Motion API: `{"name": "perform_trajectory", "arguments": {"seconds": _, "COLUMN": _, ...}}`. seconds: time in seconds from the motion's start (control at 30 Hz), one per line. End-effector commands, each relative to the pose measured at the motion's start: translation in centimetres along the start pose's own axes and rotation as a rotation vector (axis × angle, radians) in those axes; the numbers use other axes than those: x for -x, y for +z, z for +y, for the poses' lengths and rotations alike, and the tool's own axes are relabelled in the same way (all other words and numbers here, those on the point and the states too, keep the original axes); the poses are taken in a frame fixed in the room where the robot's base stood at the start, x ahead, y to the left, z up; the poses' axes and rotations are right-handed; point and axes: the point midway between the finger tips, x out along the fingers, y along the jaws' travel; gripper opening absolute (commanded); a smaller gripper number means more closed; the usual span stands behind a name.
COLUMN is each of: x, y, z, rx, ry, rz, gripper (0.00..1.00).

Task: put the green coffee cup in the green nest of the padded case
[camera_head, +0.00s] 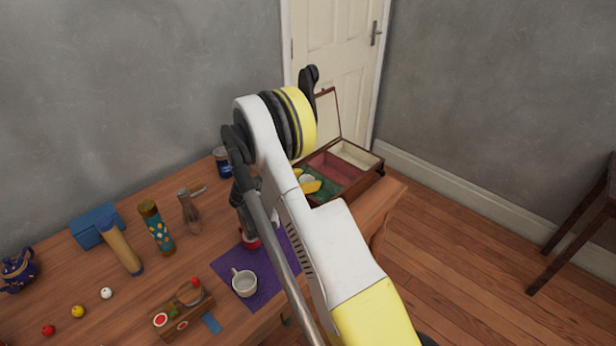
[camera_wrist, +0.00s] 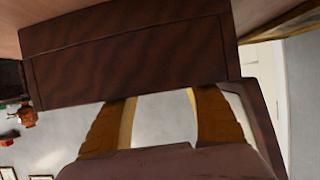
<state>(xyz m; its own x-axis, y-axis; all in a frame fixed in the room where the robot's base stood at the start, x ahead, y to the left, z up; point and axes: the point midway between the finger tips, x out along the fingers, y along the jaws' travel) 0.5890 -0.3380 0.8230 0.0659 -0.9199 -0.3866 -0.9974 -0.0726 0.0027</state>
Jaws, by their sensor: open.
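The padded case (camera_head: 375,160) stands open at the back right of the table, with green, red and cream nests. Its dark brown wood (camera_wrist: 130,60) fills the top of the wrist view. My gripper (camera_wrist: 160,93) is open, its two yellow-brown fingers apart at the case's edge. In the head view the yellow fingers are at the green nest (camera_head: 326,192), partly behind my arm. A small pale round thing (camera_head: 306,179) shows beside them; I cannot tell for sure that it is the green coffee cup. No plainly green cup shows elsewhere.
A pale cup (camera_head: 243,284) stands on a purple mat (camera_head: 262,268). A blue box (camera_head: 95,226), cylinders, small balls, a teapot (camera_head: 18,270) and a wooden stand (camera_head: 182,312) occupy the left. My arm hides part of the table.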

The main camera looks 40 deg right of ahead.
Motion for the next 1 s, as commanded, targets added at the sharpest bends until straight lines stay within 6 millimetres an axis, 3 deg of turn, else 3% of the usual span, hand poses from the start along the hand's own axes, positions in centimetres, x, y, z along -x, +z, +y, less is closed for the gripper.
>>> {"name": "perform_trajectory", "arguments": {"seconds": 0.1, "x": 3.6, "y": -0.1, "z": -0.3, "rx": 0.002, "ry": -0.011, "rz": -0.004, "gripper": 0.57}}
{"name": "perform_trajectory", "arguments": {"seconds": 0.3, "x": 8.2, "y": -0.2, "z": -0.3, "rx": 0.002, "ry": -0.011, "rz": -0.002, "gripper": 0.57}}
{"name": "perform_trajectory", "arguments": {"seconds": 0.6, "x": 11.7, "y": -0.5, "z": -0.2, "rx": 0.015, "ry": -0.013, "rz": -0.010, "gripper": 0.57}}
{"name": "perform_trajectory", "arguments": {"seconds": 0.77, "x": 14.1, "y": -3.0, "z": -0.2, "rx": 0.129, "ry": -0.068, "rz": -0.101, "gripper": 0.57}}
{"name": "perform_trajectory", "arguments": {"seconds": 1.0, "x": 21.2, "y": -7.8, "z": 2.4, "rx": 0.434, "ry": -0.286, "rz": -0.318, "gripper": 0.57}}
